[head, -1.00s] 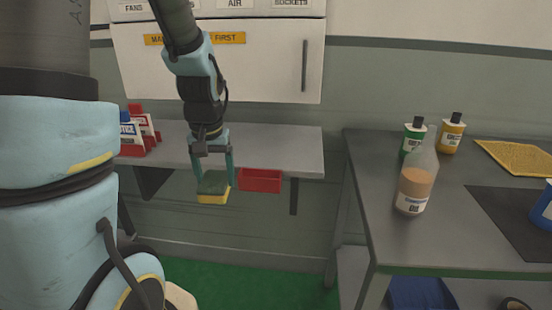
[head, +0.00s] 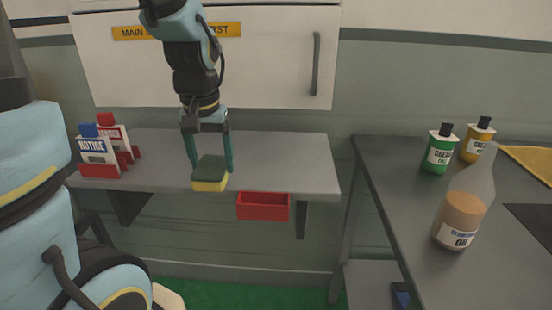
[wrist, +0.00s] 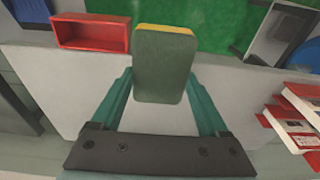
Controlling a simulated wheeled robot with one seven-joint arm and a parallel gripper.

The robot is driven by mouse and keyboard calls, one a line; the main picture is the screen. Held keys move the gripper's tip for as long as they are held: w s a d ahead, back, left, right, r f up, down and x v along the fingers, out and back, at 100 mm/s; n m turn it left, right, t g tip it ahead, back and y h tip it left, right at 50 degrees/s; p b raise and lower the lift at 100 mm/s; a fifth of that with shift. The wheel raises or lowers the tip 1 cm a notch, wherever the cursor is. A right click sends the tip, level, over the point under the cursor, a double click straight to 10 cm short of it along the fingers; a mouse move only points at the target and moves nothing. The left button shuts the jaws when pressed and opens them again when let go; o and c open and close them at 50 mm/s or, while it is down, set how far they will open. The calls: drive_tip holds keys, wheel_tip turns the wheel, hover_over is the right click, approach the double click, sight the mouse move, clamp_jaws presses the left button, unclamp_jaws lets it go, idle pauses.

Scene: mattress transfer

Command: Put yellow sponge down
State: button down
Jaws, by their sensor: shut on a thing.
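My gripper (head: 207,158) points down and is shut on the yellow sponge (head: 209,186), which has a dark green top and a yellow underside. In the wrist view the sponge (wrist: 164,70) sits between the teal fingers of my gripper (wrist: 160,85), green face toward the camera, its yellow edge at the far end. In the head view the sponge overlaps the front edge of the grey wall shelf (head: 280,160). In the wrist view its far end reaches past that edge. I cannot tell whether it touches the shelf.
A red open box (head: 263,207) hangs at the shelf's front edge, right of the sponge. Notice signs in red holders (head: 98,160) stand at the shelf's left end. A white cabinet (head: 270,70) is above. A workbench with bottles (head: 462,215) stands right. The shelf's right part is clear.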

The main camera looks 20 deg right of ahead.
drive_tip(key=w+d+p, duration=0.1)
drive_tip(key=d, duration=0.4)
drive_tip(key=w+d+p, duration=0.1)
drive_tip(key=d+p, duration=0.1)
drive_tip(key=d, duration=0.3)
drive_tip(key=w+d+p, duration=0.1)
drive_tip(key=d, duration=0.5)
drive_tip(key=shift+d+r+p, duration=0.1)
drive_tip(key=shift+p, duration=0.3)
drive_tip(key=shift+w+d+f+p, duration=0.15)
drive_tip(key=shift+f+p, duration=0.2)
drive_tip(key=shift+f, duration=0.6)
drive_tip(key=shift+s+d+f+p, duration=0.1)
drive_tip(key=shift+f+p, duration=0.25)
drive_tip(key=shift+f, duration=0.55)
